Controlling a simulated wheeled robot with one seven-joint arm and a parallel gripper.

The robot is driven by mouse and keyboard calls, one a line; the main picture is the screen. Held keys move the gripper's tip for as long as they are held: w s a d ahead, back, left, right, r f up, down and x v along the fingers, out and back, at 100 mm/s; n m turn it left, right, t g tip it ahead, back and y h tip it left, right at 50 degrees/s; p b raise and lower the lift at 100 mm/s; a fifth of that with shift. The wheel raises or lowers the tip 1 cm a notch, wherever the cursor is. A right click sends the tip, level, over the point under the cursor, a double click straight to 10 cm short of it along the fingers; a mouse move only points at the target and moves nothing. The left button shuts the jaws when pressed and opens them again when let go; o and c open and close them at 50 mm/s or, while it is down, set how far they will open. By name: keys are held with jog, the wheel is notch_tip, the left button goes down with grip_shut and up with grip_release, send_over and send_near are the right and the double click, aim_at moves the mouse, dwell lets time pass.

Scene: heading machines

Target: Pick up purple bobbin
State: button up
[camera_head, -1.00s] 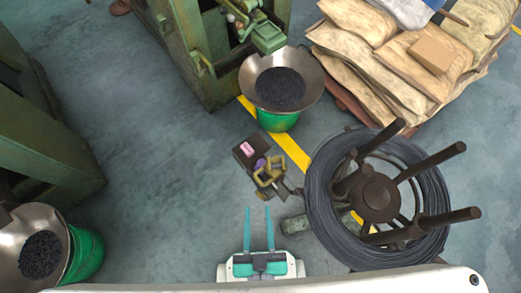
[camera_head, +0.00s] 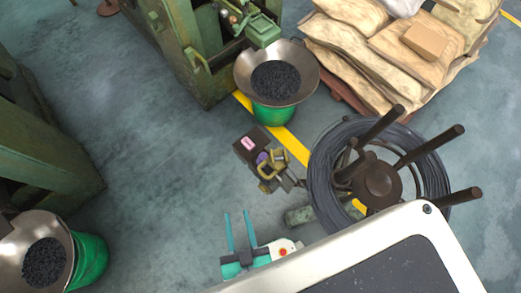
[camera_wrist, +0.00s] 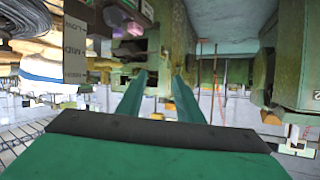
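A small purple object (camera_head: 262,158), which looks like the bobbin, sits by a dark block (camera_head: 247,141) near the middle of the head view, beside a brass-coloured clamp-like piece (camera_head: 272,162). A pink piece (camera_head: 247,143) lies on the dark block. My gripper (camera_head: 240,216) is below and left of these things in the head view, apart from them. Its two teal fingers are spread with nothing between them. The fingers also show in the wrist view (camera_wrist: 159,88).
A large wire coil on a dark reel (camera_head: 325,175) stands to the right. A green bucket (camera_head: 272,112) with a metal bowl of dark pieces stands behind. Sacks (camera_head: 345,65) are stacked at the upper right. Green machines (camera_head: 190,60) stand at the back and left.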

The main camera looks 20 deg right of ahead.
jog(key=w+a+f+m+g+h, duration=0.1)
jog(key=a+f+m+g+h, duration=0.2)
jog(key=f, duration=0.4)
jog(key=w+a+f+m+g, duration=0.4)
jog(key=w+a+f+m, duration=0.1)
jog(key=w+m, duration=0.15)
jog(key=m+g, duration=0.9)
jog(key=m, duration=0.3)
send_near(261, 156)
jog(key=d, duration=0.2)
jog(key=shift+y, duration=0.4)
jog(key=x, duration=0.7)
jog(key=a+x, duration=0.1)
jog(key=x, duration=0.2)
jog(key=shift+s+f, duration=0.15)
jog(key=shift+f, duration=0.4)
jog(key=c, duration=0.8)
